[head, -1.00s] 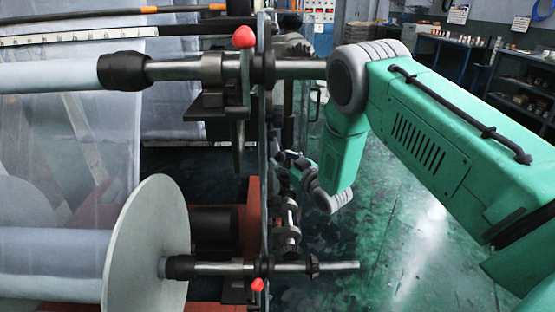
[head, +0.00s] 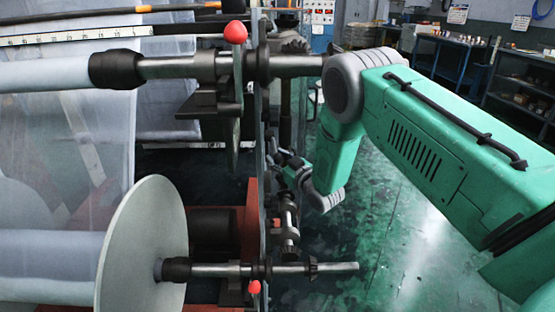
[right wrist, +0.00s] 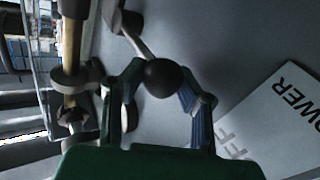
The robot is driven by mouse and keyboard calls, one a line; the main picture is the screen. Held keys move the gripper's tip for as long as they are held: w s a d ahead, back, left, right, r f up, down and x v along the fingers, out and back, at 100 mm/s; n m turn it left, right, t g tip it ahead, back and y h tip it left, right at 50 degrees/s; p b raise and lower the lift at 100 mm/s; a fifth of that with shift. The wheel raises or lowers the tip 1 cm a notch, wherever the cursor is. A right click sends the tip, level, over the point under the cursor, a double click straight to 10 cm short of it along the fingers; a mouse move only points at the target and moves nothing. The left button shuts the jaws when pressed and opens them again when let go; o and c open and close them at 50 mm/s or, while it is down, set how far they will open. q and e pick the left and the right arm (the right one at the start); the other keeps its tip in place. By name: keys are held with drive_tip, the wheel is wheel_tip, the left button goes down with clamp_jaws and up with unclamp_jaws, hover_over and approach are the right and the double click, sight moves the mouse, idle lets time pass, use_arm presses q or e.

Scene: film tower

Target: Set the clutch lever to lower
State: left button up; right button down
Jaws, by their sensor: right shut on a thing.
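The clutch lever's round black knob (right wrist: 163,78) shows in the right wrist view, with its pale rod (right wrist: 135,38) running up and left from it. My right gripper (right wrist: 160,92) has its fingers on both sides of the knob and is shut on it. A white label (right wrist: 285,112) on the grey panel, right of the gripper, shows the letters OWER and, below, FF; the rest is cut off or hidden. In the head view my right gripper (head: 287,163) is small and partly hidden beyond the machine's side plate. My left gripper is not in view.
The machine's side plate (head: 264,140) stands upright left of my right arm. Red-knobbed levers (head: 235,32) and metal shafts (head: 315,268) stick out from it. A white roll disc (head: 145,250) is at the lower left. The green floor (head: 390,240) is open on the right.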

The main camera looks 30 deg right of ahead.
wheel_tip(320, 180, down, 7)
drive_tip(key=w+d+n+t+y+b, duration=0.1)
drive_tip(key=n+t+b, duration=0.3)
drive_tip(key=b, duration=0.7)
drive_tip(key=shift+w+r+y, duration=0.15)
drive_tip(key=shift+w+y, duration=0.05)
drive_tip(key=shift+y, duration=0.2)
drive_tip(key=c, duration=1.4)
unclamp_jaws()
drive_tip(key=v, duration=0.6)
drive_tip(key=f+v, duration=0.1)
drive_tip(key=v, duration=0.4)
drive_tip(key=shift+s+d+f, duration=0.15)
drive_tip(key=shift+d+f, duration=0.05)
